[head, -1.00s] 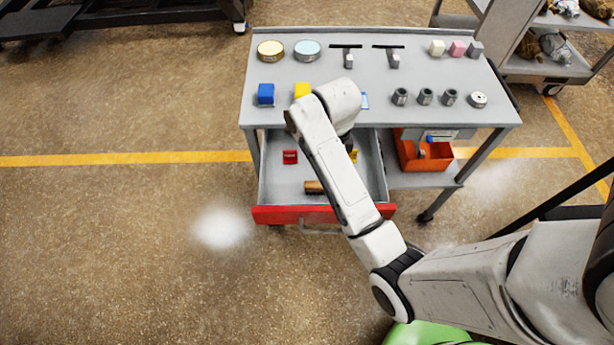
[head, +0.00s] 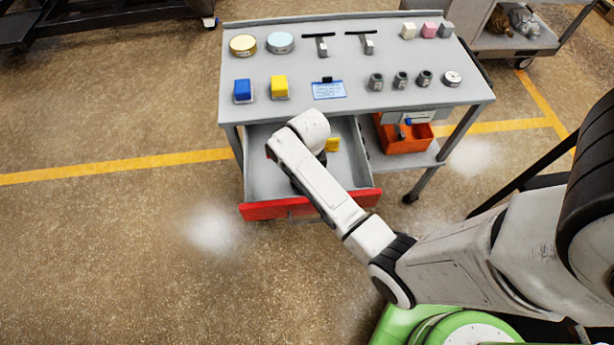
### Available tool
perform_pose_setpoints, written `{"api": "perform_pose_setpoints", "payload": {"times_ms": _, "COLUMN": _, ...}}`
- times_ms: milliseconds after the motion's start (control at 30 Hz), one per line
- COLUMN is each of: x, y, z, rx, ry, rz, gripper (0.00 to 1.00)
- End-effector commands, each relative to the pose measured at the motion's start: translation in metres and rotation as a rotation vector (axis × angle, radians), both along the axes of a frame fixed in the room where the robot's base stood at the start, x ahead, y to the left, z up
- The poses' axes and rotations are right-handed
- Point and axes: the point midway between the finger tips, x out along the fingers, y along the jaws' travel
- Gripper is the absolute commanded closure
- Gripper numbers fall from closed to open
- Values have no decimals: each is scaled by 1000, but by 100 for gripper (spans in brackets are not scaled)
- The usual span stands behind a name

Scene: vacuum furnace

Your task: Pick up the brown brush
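The brown brush does not show now; my arm covers the part of the open drawer (head: 261,182) where it lay earlier. My arm reaches over the drawer, with its rounded wrist above the drawer's middle. Only a small dark part of the arm's end shows beside the white link, low over the drawer. The fingertips are hidden, so I cannot tell whether my gripper is open, shut or touching the brush.
The grey cart top (head: 340,65) holds a blue block (head: 242,90), a yellow block (head: 279,87), tins and several small metal parts. A yellow piece (head: 332,144) lies in the drawer. An orange bin (head: 404,136) stands on the lower shelf. Floor at left is clear.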

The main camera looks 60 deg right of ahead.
Motion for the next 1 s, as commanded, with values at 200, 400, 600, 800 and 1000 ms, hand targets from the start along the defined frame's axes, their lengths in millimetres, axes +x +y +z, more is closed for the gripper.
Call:
{"api": "perform_pose_setpoints", "payload": {"times_ms": 200, "x": 0, "y": 0, "z": -2, "rx": 0, "ry": 0, "rz": 0, "gripper": 38}}
{"api": "perform_pose_setpoints", "payload": {"times_ms": 400, "x": 0, "y": 0, "z": -1, "rx": 0, "ry": 0, "rz": 0, "gripper": 56}}
{"api": "perform_pose_setpoints", "payload": {"times_ms": 600, "x": 0, "y": 0, "z": -1, "rx": 0, "ry": 0, "rz": 0, "gripper": 75}}
{"api": "perform_pose_setpoints", "payload": {"times_ms": 800, "x": 0, "y": 0, "z": -1, "rx": 0, "ry": 0, "rz": 0, "gripper": 94}}
{"api": "perform_pose_setpoints", "payload": {"times_ms": 1000, "x": 0, "y": 0, "z": -1, "rx": 0, "ry": 0, "rz": 0, "gripper": 96}}
